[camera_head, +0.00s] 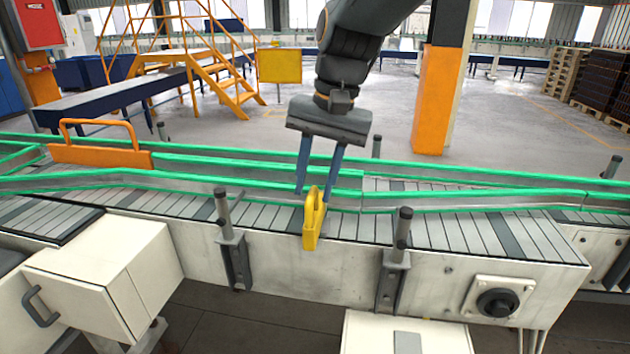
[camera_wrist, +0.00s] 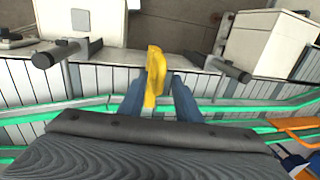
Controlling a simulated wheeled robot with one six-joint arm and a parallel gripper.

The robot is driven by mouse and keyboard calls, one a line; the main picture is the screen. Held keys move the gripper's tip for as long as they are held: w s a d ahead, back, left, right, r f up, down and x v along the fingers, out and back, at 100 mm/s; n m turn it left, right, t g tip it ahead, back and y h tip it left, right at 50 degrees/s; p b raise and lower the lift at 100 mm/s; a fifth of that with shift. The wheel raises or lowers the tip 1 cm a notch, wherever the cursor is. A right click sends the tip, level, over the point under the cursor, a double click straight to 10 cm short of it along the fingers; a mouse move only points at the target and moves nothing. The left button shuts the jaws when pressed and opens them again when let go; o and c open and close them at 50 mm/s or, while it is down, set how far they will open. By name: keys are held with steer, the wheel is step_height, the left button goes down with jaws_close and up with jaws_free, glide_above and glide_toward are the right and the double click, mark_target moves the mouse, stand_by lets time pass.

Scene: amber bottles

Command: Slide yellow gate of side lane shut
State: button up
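The yellow gate (camera_head: 311,232) is a small upright plate with a raised grip, at the near edge of the conveyor in the head view. It also shows in the wrist view (camera_wrist: 154,68), upper middle. My gripper (camera_head: 314,196) points down over the conveyor, its two blue-grey fingers apart. In the wrist view the gate's grip lies between the fingers, with a gap visible at least on the right side. I cannot tell whether the left finger touches it.
An orange gate with a handle (camera_head: 100,155) stands across the lane at the left. Dark posts (camera_head: 222,215) and (camera_head: 402,235) rise from the conveyor's near side, left and right of the yellow gate. A black knob (camera_head: 497,302) is at the lower right. The slatted belt near the gripper is empty.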

jaws_close()
steer(key=w, duration=0.2)
steer(key=w+p, duration=0.1)
steer(key=w, duration=0.3)
steer(key=shift+w+d+r, duration=0.1)
steer(key=shift+w+d, duration=0.2)
steer(key=shift+d, duration=0.1)
steer(key=shift+o, duration=0.4)
jaws_free()
steer(key=shift+w, duration=0.1)
step_height(320, 180, up, 8)
steer(key=d+b, duration=0.1)
steer(key=shift+d+f, duration=0.25)
steer(key=shift+d, duration=0.1)
